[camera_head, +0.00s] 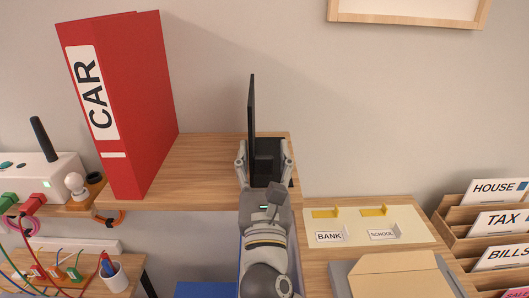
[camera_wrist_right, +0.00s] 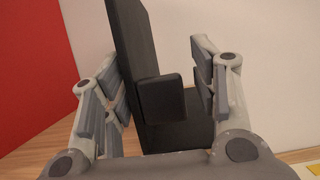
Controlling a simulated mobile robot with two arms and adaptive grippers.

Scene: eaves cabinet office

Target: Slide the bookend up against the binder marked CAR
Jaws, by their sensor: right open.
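The red binder marked CAR (camera_head: 137,100) stands upright at the left end of the wooden shelf. It also shows as a red face at the left in the right wrist view (camera_wrist_right: 30,75). The black bookend (camera_head: 251,115) stands upright near the shelf's right end, apart from the binder. My right gripper (camera_head: 264,160) is open, with its fingers on either side of the bookend. In the right wrist view, the bookend's upright plate and a block on it (camera_wrist_right: 160,98) sit between the open fingers (camera_wrist_right: 160,90). Whether a finger touches it cannot be told. My left gripper is not in view.
Bare shelf (camera_head: 195,170) lies between the binder and the bookend. A white router (camera_head: 40,175) with cables stands left of the binder. A lower surface at right holds a tray with BANK and SCHOOL labels (camera_head: 365,222). A wooden sorter (camera_head: 460,215) stands at far right.

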